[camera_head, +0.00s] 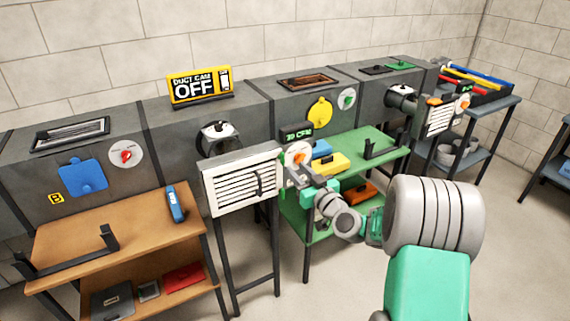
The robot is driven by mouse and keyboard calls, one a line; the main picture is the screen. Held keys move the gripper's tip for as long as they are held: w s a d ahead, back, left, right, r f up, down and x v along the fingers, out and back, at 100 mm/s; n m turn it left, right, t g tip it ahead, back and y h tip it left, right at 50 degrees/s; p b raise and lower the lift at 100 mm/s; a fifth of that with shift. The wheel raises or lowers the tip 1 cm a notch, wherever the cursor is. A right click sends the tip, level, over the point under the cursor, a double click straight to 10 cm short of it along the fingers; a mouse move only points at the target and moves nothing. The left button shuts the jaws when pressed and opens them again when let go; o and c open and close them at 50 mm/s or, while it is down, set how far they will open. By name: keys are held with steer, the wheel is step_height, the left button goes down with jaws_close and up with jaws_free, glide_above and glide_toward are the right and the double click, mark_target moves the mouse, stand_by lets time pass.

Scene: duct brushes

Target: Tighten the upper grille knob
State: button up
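A white louvred grille (243,181) stands at the front of the duct, mid-left, on a dark-legged stand. A dark lever-like part (260,184) shows on its right side. Just past its upper right corner is a round white plate with an orange knob (299,157), under a small green-lettered display (298,135). I cannot tell whether this is the upper grille knob. My gripper (287,178) is at the grille's right edge, just below and left of the orange knob. Its fingers are small and partly hidden, so contact and opening are unclear.
A brown bench (120,232) stands left, with a blue device (175,204) on it. A green shelf (372,150) behind my arm holds blue and yellow items. Open floor lies at the lower right.

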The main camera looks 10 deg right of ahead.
mark_target(284, 157)
steer(key=p+x, duration=0.1)
steer(key=x, duration=0.6)
steer(key=shift+w+a+p, duration=0.15)
steer(key=shift+w+p, duration=0.05)
steer(key=shift+p, duration=0.15)
steer(key=shift+c, duration=0.3)
jaws_close()
